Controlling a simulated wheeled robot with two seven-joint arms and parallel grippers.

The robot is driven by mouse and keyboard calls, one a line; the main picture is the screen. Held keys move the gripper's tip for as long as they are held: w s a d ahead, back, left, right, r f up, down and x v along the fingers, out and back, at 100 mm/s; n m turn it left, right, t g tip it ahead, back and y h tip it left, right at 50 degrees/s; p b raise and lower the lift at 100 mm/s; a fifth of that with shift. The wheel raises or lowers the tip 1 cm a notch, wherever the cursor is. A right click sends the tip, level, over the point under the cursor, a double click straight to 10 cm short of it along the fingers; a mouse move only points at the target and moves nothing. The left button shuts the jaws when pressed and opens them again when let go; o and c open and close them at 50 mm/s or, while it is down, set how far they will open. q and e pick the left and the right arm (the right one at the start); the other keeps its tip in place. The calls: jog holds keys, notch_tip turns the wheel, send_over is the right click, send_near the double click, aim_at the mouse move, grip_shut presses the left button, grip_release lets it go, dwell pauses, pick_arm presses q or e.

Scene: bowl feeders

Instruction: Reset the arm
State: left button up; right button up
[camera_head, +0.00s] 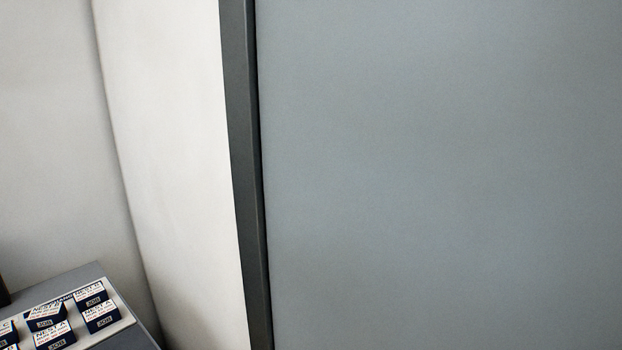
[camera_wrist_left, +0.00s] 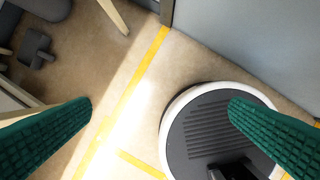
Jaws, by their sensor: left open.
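My left gripper (camera_wrist_left: 160,105) shows in the left wrist view as two green ribbed fingers set wide apart, with nothing between them. It is open above the floor. No part of either gripper shows in the head view, and my right gripper is in neither view.
A large grey panel (camera_head: 440,170) with a dark edge post fills the right of the head view. Several small labelled boxes (camera_head: 50,333) stand on a grey surface at lower left. The wrist view shows brown floor (camera_wrist_left: 130,60) with yellow lines and a round base, probably mine.

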pick_arm(q)
jog(key=s+a+f+b, duration=0.1)
jog(key=s+f+b, duration=0.1)
jog(key=s+f, duration=0.6)
jog(key=s+a+f+g+b, duration=0.1)
jog(key=s+a+f+b, duration=0.1)
jog(key=s+f, duration=0.7)
notch_tip(320, 180, down, 7)
jog(key=shift+s+r+b, duration=0.1)
jog(key=shift+s+b, duration=0.1)
jog(key=shift+b, duration=0.15)
